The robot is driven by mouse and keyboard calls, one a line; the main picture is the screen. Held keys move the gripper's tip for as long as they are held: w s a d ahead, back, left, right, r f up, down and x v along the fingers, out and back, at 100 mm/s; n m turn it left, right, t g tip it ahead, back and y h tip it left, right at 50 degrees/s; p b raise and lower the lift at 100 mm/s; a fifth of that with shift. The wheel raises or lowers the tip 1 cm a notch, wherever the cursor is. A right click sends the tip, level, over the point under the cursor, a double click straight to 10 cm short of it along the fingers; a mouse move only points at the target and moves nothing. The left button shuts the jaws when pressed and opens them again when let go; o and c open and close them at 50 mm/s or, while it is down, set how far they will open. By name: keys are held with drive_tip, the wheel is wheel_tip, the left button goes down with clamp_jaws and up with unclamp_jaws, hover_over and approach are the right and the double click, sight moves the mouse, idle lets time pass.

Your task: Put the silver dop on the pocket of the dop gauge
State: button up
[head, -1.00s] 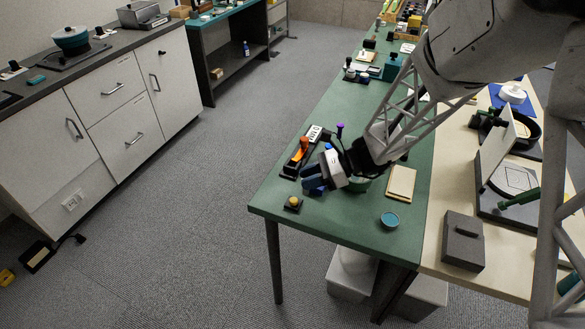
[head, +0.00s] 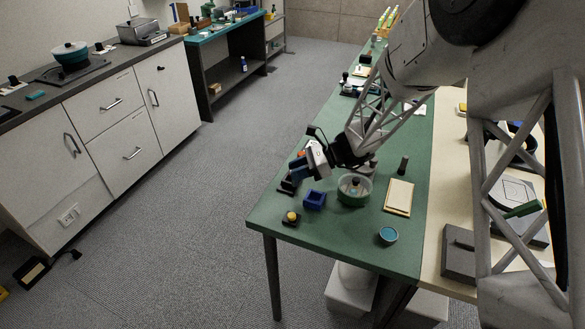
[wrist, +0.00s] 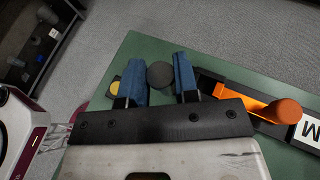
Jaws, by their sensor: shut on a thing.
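My gripper (head: 298,171) has blue fingers and is above the left edge of the green table. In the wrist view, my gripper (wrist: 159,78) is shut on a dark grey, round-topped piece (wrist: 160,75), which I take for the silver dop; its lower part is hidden. A long black holder (wrist: 212,85) with an orange piece (wrist: 283,110) and a white label lies just right of the fingers. It may be the dop gauge; its pocket is not clear. In the head view, my gripper partly hides the holder (head: 288,188).
A cream pad (head: 399,195), a dark upright cylinder (head: 403,165) and a teal dish (head: 388,235) are further right.

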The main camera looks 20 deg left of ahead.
drive_tip(key=shift+w+a+f, duration=0.15)
drive_tip(key=shift+w+a, duration=0.7)
drive_tip(key=shift+w, duration=0.3)
drive_tip(key=shift+w+a+f, duration=0.1)
drive_tip(key=shift+w+a, duration=0.75)
drive_tip(key=shift+w, duration=0.3)
drive_tip(key=shift+f, duration=0.15)
drive_tip(key=shift+f, duration=1.65)
drive_tip(key=shift+f, duration=0.15)
drive_tip(key=o, duration=1)
drive_tip(key=shift+c, duration=0.2)
drive_tip(key=v, duration=1.2)
drive_tip(key=shift+r, duration=0.2)
